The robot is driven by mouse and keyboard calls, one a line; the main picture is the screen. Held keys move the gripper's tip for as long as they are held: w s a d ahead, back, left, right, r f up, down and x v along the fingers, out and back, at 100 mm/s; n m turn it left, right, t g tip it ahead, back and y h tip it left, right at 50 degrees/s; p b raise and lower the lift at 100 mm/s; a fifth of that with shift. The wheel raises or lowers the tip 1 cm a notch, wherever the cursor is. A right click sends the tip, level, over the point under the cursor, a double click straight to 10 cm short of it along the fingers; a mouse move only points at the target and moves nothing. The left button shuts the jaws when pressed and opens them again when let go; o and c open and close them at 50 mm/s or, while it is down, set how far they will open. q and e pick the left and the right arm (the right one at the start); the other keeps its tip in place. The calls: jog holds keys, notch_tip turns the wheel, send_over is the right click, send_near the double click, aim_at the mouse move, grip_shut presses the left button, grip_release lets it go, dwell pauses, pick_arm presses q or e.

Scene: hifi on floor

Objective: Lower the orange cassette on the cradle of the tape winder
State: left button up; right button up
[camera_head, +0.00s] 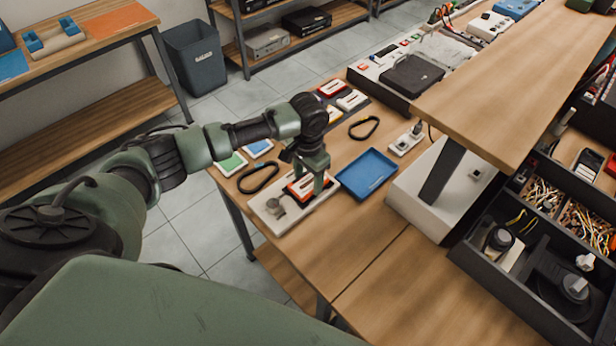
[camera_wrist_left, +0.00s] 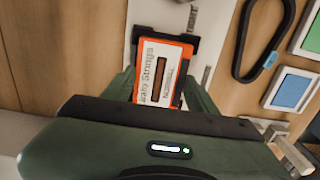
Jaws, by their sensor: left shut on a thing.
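The orange cassette (camera_head: 301,188) has a white label and sits between the fingers of my left gripper (camera_head: 309,176). In the left wrist view the cassette (camera_wrist_left: 160,72) is between the two green fingers (camera_wrist_left: 160,95), its far end at a black holder (camera_wrist_left: 194,41) that looks like the cradle. The tape winder (camera_head: 268,212) is a pale flat base with a grey knob on its left part, on the wooden bench. The cassette is over its right part; I cannot tell whether it touches the cradle. The gripper partly hides cassette and cradle. My right gripper is not in view.
A blue tray (camera_head: 367,174) lies close right of the winder. A black loop (camera_head: 259,177) and green and blue cards (camera_head: 232,164) lie behind it. Another loop (camera_head: 364,128) and more cassettes (camera_head: 332,88) lie farther back. The bench front is clear.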

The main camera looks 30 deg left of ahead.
pick_arm(q)
jog(key=shift+f, duration=0.3)
dwell(0.4)
jog(key=o, duration=1.4)
jog(key=shift+o, duration=0.2)
notch_tip(320, 180, up, 7)
jog(key=shift+r+b, duration=0.1)
jog(key=shift+b, duration=0.5)
jog(key=shift+r, duration=0.3)
notch_tip(320, 180, up, 6)
jog(key=p, duration=0.8)
